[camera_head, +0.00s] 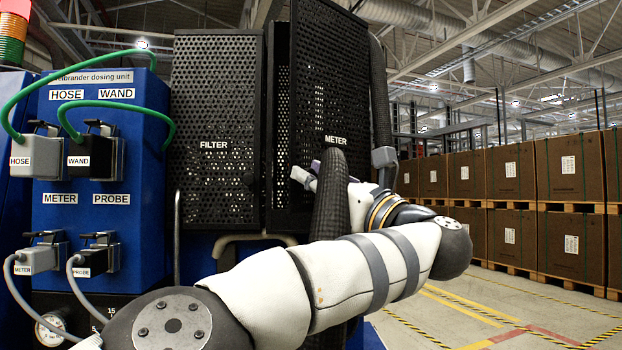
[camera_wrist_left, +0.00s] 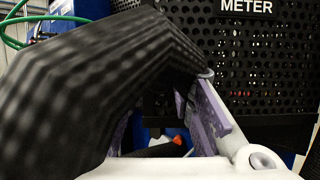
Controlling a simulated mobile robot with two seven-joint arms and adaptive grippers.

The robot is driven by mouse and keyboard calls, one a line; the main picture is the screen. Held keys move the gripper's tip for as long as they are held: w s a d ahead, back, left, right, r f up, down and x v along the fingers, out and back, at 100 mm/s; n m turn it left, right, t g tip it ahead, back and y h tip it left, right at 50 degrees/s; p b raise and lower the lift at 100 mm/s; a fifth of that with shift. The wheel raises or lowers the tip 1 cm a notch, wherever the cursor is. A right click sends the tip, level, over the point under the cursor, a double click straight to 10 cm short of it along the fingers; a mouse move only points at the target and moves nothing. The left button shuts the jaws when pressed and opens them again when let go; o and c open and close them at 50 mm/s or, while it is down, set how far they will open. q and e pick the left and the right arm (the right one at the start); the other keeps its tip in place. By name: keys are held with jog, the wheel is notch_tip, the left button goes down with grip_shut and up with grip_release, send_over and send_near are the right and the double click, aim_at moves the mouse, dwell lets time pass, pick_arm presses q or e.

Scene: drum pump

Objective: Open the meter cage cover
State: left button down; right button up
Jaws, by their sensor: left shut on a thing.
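The meter cage cover (camera_head: 330,90) is a black perforated panel labelled METER. It stands ajar in the head view, its left edge swung out towards me, with a dark gap beside the filter cage. It also fills the upper right of the left wrist view (camera_wrist_left: 265,60). My left gripper (camera_head: 305,176) is at the lower left part of the cover, its purple-grey fingers shut on it. In the wrist view the fingers (camera_wrist_left: 202,108) are partly hidden by a black ribbed hose (camera_wrist_left: 90,90), so the exact grip point is unclear. My right gripper is not in view.
The closed filter cage (camera_head: 214,120) stands to the left. The blue dosing unit (camera_head: 100,215) with plugs and green cables is further left. The black ribbed hose (camera_head: 331,195) hangs before the cover. Boxes on pallets (camera_head: 510,175) stand behind open floor at right.

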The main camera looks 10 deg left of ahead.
pick_arm(q)
jog(key=shift+d, duration=0.1)
jog(key=c, duration=1.7)
grip_release()
jog(key=v, duration=0.7)
jog(key=shift+s+d+f, duration=0.15)
jog(key=shift+d, duration=0.05)
